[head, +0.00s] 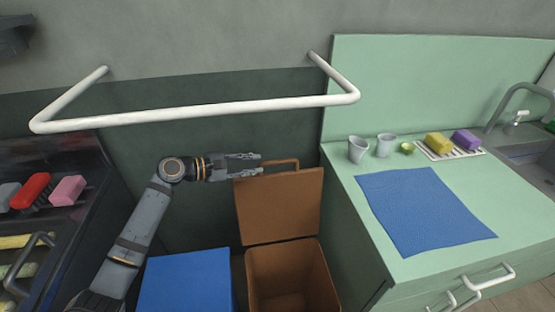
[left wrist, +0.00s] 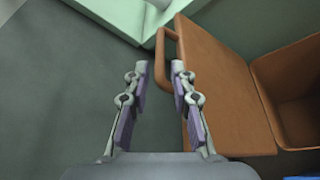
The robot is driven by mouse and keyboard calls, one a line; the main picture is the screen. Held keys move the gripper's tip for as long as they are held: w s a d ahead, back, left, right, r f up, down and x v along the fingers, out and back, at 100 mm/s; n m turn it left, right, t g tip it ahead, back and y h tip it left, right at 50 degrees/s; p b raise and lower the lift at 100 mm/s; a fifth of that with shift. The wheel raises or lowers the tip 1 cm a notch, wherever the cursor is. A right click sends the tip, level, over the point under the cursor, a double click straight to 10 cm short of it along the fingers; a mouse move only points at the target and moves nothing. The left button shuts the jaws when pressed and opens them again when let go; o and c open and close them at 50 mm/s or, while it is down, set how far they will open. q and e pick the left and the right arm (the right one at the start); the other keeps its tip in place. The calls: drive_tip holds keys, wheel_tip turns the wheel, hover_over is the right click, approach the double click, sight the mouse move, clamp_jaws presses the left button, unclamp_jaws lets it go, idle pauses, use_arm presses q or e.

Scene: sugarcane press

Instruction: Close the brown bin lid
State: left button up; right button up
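The brown bin (head: 290,277) stands on the floor with its inside showing. Its brown lid (head: 279,207) is open and stands up at the back, with a loop handle (head: 281,163) along its top edge. My left gripper (head: 258,163) is at the upper left of the lid, close to the handle. In the left wrist view the lid (left wrist: 228,92) and its handle (left wrist: 161,58) lie just beyond and right of the fingers of the gripper (left wrist: 160,66). The fingers are apart with nothing between them. I cannot tell whether a finger touches the lid. My right gripper is not in view.
A blue bin (head: 187,281) stands left of the brown bin. A green counter (head: 345,205) with a blue mat (head: 424,211) is close on the right. A white rail (head: 200,112) crosses above my gripper. A dark shelf unit (head: 85,215) is at the left.

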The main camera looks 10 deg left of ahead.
sight(279, 163)
use_arm(q)
drive_tip(key=x, duration=1)
drive_tip(key=shift+w+d+f, duration=0.1)
drive_tip(key=shift+d+f, duration=0.05)
drive_tip(key=shift+d, duration=0.1)
clamp_jaws()
